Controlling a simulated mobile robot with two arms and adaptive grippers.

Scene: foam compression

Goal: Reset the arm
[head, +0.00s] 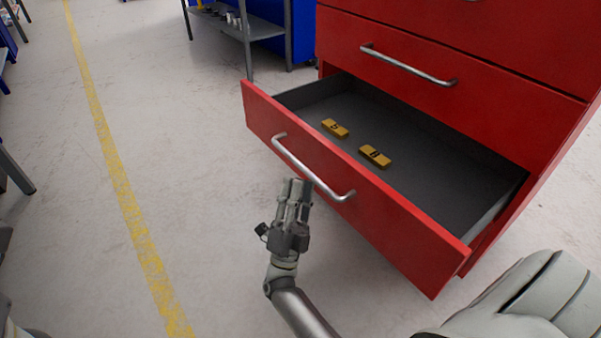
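My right gripper (298,184) is in the lower middle of the head view, its fingers pointing up the picture toward the open drawer. It is close to the front of the red drawer (385,220), near its silver handle (308,170), and appears apart from the handle. The fingers look close together from this angle, but whether they are open or shut is unclear. I see nothing held in them. My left gripper is out of view.
The pulled-out drawer of the red cabinet (500,75) holds two yellow blocks (335,128) (375,156) with dark markings. Another handle (408,66) is above it. A grey shelf (245,28) stands behind. The floor with a yellow line (125,200) is clear on the left.

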